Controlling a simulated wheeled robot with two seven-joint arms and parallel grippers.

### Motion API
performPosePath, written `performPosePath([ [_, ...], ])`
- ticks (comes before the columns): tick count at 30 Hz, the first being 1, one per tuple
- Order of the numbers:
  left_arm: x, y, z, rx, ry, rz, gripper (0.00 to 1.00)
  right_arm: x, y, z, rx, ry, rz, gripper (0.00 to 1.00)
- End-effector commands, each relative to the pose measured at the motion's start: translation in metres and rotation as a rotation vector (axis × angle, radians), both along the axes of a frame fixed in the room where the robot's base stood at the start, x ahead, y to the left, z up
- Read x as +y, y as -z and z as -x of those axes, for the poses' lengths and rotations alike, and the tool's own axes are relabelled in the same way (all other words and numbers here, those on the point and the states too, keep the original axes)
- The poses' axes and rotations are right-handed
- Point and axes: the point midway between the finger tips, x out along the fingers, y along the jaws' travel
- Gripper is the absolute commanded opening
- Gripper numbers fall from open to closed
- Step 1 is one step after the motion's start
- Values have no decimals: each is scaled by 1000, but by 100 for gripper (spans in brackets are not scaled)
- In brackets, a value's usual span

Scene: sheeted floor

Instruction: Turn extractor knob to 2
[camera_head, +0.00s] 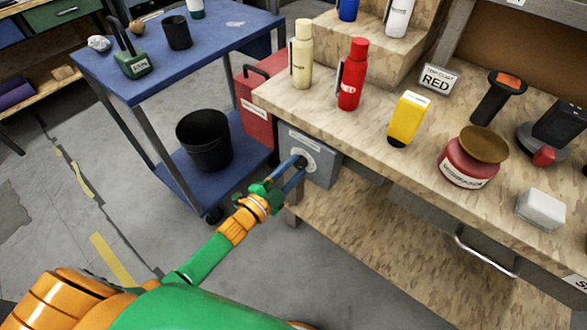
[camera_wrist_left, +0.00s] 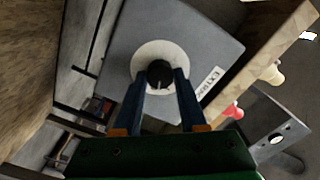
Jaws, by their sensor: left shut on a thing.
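The extractor control is a grey box (camera_head: 322,169) on the side of the wooden workbench, below its top. In the left wrist view the box (camera_wrist_left: 205,50) has a pale round dial plate (camera_wrist_left: 150,54) with a black knob (camera_wrist_left: 159,73) and a label that reads partly "EXTR". My left gripper (camera_head: 294,165) reaches the box front, with its blue fingers at the dial. In the left wrist view its fingertips (camera_wrist_left: 160,76) are on either side of the knob, shut on it. The dial's numbers are too small to read. My right gripper is not in view.
The workbench top (camera_head: 300,97) holds a cream bottle, a red bottle (camera_head: 352,75), a yellow box (camera_head: 408,117) and a red jar (camera_head: 468,160). A blue cart (camera_head: 130,88) with a black bin (camera_head: 205,140) stands left of the box. The floor between is clear.

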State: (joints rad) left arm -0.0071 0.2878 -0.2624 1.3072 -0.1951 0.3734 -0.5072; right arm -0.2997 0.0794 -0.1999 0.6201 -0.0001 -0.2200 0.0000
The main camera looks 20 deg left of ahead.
Motion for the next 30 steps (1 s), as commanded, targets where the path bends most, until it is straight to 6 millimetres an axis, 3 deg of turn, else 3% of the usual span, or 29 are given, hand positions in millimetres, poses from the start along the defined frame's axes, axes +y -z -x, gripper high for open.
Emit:
performPosePath([
  [12,0,0,0,-62,-1,-168,0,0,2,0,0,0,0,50],
  [29,0,0,0,-71,-1,-195,0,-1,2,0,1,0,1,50],
  [30,0,-1,0,-71,-1,-195,44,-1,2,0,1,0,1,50],
])
